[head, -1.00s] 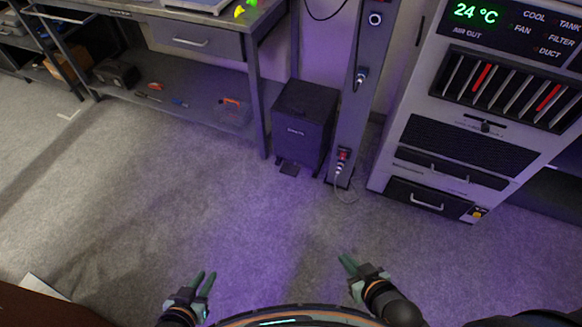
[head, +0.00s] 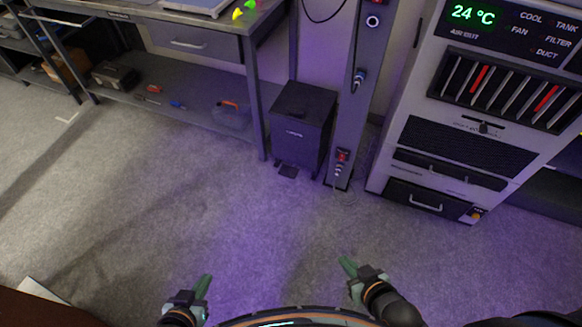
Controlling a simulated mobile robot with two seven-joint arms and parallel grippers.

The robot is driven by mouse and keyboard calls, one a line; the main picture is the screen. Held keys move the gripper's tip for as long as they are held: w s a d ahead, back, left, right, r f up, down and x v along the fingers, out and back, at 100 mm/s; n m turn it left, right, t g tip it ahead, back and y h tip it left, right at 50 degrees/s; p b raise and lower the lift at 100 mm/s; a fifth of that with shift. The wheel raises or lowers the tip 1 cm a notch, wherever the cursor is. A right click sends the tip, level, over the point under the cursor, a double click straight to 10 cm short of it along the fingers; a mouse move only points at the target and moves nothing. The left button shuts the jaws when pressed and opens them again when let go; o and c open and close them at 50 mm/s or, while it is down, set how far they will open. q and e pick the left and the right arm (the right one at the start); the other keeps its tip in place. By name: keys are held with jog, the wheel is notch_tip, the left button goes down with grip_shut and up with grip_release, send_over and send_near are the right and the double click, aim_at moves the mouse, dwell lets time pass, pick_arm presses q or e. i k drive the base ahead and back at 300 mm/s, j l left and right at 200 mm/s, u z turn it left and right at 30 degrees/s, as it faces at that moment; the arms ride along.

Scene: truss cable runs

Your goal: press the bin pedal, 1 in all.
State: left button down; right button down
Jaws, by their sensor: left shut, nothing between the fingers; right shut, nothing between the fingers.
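A dark bin (head: 300,128) stands on the floor between the workbench and a grey post. Its small dark pedal (head: 288,171) sticks out at the foot of its front, just above the carpet. The bin's lid looks closed. My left gripper (head: 207,279) is low in the head view, left of centre, shut and empty. My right gripper (head: 346,262) is low and right of centre, shut and empty. Both are well in front of the bin and touch nothing.
A workbench (head: 250,40) with a lower shelf (head: 190,95) stands left of the bin. A grey post (head: 350,110) with sockets and a tall cabinet (head: 460,130) stand to the right. The carpet (head: 270,220) before the bin is clear.

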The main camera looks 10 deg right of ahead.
aim_at(290, 172)
jog(key=i+j, duration=0.1)
jog(key=i, duration=0.6)
jog(key=i+j, duration=0.15)
jog(key=i, duration=0.6)
jog(key=i+j, duration=0.1)
jog(key=i, duration=0.6)
jog(key=j+u, duration=0.05)
